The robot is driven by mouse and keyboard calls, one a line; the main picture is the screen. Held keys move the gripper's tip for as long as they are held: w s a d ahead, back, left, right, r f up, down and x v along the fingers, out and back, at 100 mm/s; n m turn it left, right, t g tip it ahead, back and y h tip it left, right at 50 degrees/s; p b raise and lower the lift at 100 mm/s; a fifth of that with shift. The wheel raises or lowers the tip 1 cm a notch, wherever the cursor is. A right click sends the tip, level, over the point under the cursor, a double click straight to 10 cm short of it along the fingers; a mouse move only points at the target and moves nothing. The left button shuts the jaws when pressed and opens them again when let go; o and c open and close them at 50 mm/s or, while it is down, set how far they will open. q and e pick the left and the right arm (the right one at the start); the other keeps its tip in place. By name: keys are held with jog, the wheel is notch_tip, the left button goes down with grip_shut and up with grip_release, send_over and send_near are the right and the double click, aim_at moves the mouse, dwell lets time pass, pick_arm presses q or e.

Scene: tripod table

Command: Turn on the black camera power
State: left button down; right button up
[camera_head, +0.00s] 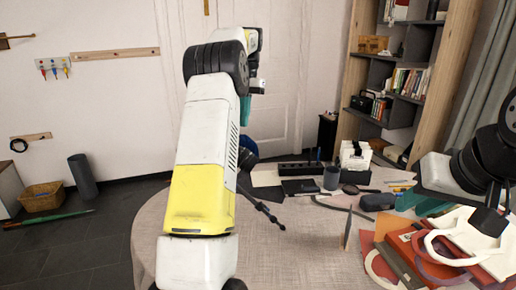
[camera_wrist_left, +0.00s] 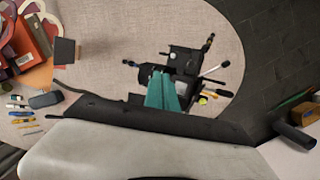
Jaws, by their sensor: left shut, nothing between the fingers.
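The black camera (camera_wrist_left: 186,60) shows in the left wrist view, on a dark tripod over the round table (camera_wrist_left: 110,50). In the head view my left arm hides most of it; only a dark tripod leg (camera_head: 262,210) shows. My left gripper (camera_wrist_left: 168,82) has teal fingers shut together and empty. In the left wrist view the fingertips overlap the camera's lower left part; I cannot tell whether they touch it. The power switch is too small to make out. My right gripper (camera_head: 428,205), at the right of the head view, is partly hidden behind its arm.
Red and orange folders or books (camera_head: 400,245) lie at the table's right. A dark case (camera_head: 377,202), pens and a grey cup (camera_head: 331,178) lie toward the back. A bookshelf (camera_head: 405,75) stands behind. The table's front middle is clear.

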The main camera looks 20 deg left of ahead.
pick_arm(q)
jog(key=x, duration=1)
